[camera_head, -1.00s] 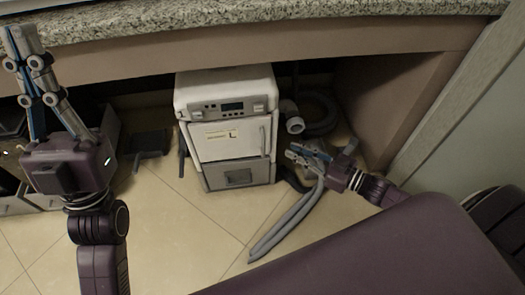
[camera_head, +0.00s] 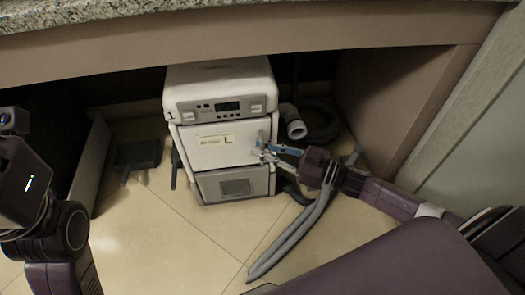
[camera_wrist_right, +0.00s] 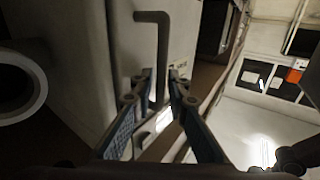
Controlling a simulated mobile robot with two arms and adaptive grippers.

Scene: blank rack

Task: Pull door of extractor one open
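The extractor (camera_head: 222,90) is a white box with a control panel, standing on the floor under the counter. Its white front door (camera_head: 215,152) carries a label and looks closed. The grey bar handle (camera_wrist_right: 162,45) is at the door's right side; in the head view my gripper partly hides it. My right gripper (camera_head: 262,152) is at the handle. In the right wrist view its two fingers (camera_wrist_right: 163,82) are apart, with the handle's bar between the tips. My left gripper (camera_head: 22,178) is cut off at the left edge, its fingertips out of view.
A stone-topped counter (camera_head: 240,14) hangs over the extractor. Grey hoses (camera_head: 295,235) lie on the floor to its right, by a pipe end (camera_head: 295,128). A dark object (camera_head: 138,155) stands to its left.

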